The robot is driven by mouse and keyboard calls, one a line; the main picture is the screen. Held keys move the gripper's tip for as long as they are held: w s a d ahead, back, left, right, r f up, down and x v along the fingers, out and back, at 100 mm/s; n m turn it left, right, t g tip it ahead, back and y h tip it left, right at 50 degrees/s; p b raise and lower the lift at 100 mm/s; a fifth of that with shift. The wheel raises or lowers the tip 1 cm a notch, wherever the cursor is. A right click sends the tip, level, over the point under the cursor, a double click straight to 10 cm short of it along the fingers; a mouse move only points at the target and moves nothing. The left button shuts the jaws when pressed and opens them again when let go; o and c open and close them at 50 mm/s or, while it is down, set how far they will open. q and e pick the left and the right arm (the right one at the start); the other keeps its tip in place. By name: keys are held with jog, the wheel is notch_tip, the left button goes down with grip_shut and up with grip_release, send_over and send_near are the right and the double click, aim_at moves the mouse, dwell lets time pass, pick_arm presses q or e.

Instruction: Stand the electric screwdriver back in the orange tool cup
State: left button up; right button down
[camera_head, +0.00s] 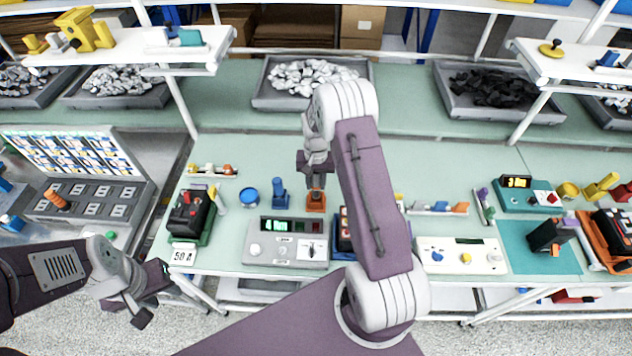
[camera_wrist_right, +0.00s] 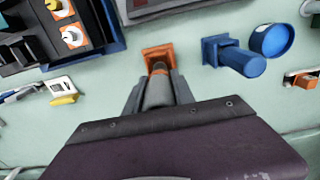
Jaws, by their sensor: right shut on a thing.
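The orange tool cup (camera_head: 316,201) stands on the green bench below my right gripper (camera_head: 316,178). In the right wrist view the cup (camera_wrist_right: 158,56) shows just beyond the fingertips. My right gripper (camera_wrist_right: 158,90) is shut on the electric screwdriver, a grey cylinder (camera_wrist_right: 158,93) between the fingers. Its far end lines up with the cup opening; I cannot tell how deep it sits, as the fingers and cup hide part of it. My left gripper (camera_head: 150,297) is open and empty, low at the left in front of the bench.
A blue holder (camera_head: 279,194) and a blue round dish (camera_head: 250,197) stand left of the cup. A grey test panel (camera_head: 286,243) lies in front of it. A black breaker device (camera_head: 192,213) is at the left, a white panel (camera_head: 460,255) at the right. Grey bins stand behind.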

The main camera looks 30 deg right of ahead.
aim_at(316, 174)
jog(key=shift+f+b, duration=1.7)
jog(key=shift+f, duration=0.8)
jog(key=c, duration=1)
grip_release()
jog(key=shift+r, duration=0.1)
jog(key=shift+o, duration=0.2)
notch_tip(316, 174, up, 9)
jog(key=shift+r+b, duration=0.1)
jog(key=shift+b, duration=0.7)
